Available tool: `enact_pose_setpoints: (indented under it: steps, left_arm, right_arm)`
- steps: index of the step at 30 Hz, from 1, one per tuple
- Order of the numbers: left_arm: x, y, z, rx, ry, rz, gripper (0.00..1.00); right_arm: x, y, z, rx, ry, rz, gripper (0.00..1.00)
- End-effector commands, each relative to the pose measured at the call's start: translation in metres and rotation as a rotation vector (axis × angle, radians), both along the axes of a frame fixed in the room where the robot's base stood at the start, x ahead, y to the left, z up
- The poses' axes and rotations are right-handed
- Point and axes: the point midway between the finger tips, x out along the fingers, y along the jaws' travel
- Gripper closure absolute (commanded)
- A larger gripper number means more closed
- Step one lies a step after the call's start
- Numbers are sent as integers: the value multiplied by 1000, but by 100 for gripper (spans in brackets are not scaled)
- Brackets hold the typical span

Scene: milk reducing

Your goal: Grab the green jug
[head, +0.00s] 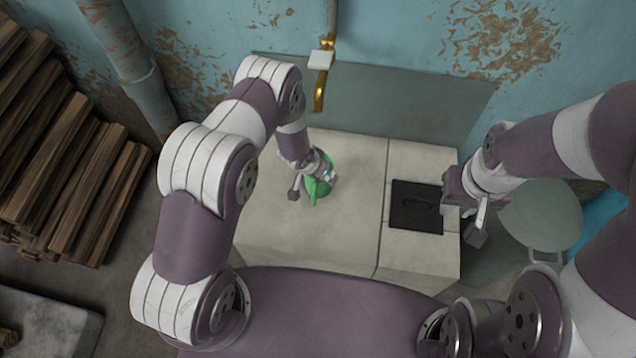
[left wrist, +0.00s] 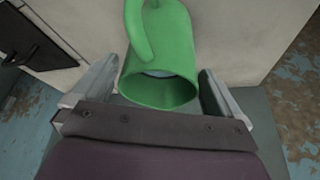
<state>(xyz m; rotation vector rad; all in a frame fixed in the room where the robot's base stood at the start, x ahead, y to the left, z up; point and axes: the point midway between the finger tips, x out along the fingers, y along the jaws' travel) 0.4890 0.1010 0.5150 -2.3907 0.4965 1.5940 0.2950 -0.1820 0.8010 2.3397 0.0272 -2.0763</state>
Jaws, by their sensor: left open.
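The green jug (head: 313,190) stands on the pale counter, partly hidden by my left gripper (head: 312,183) in the head view. In the left wrist view the jug (left wrist: 165,60) shows its open mouth toward the camera and its handle at upper left. Something pale shows inside it. My left gripper (left wrist: 157,80) is open, with one finger on each side of the jug. A gap shows by the right finger; contact on the left is unclear. My right gripper (head: 463,221) looks open and empty, by the right end of the counter, away from the jug.
The counter (head: 350,237) is mostly bare around the jug. A dark square plate with a handle (head: 416,206) is set in its right part. A brass tap (head: 320,92) hangs behind. A round lidded container (head: 541,220) stands at right; stacked wood (head: 65,160) at left.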

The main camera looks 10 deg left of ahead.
Motion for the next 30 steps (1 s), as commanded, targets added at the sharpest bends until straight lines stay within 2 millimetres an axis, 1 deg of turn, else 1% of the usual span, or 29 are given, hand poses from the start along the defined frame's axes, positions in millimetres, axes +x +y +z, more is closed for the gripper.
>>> enact_pose_setpoints:
  steps: [1,3,10,11,12,14,15,16,22,25,28,30]
  left_arm:
    - [3,-1,-11,1,1,-1,0]
    - [5,-3,-18,1,2,0,0]
    - [7,-3,-19,0,1,0,0]
    - [7,-3,-19,0,1,0,3]
    - [7,-3,-18,0,1,0,16]
    - [7,-3,-18,0,1,0,36]
    - [7,-3,-18,0,1,0,49]
    - [7,-3,-18,0,1,0,59]
    - [7,-3,-18,0,-1,0,60]
    - [8,-3,-14,0,-1,0,60]
    - [8,-3,-4,0,-1,0,60]
    - [8,-3,7,0,-3,0,60]
  right_arm:
    - [0,0,-5,0,0,0,74]
    - [0,0,-7,0,0,0,74]
    - [0,0,-6,0,0,0,74]
    - [0,0,-6,0,0,0,74]
    - [0,0,-6,0,0,0,74]
    - [0,0,-6,0,0,0,74]
    - [0,0,-6,0,0,0,74]
    - [0,0,-6,0,0,0,74]
    - [0,0,-6,0,0,0,74]
    - [0,0,-4,0,0,0,74]
    - [0,0,0,0,0,0,74]
    - [0,0,3,0,0,0,74]
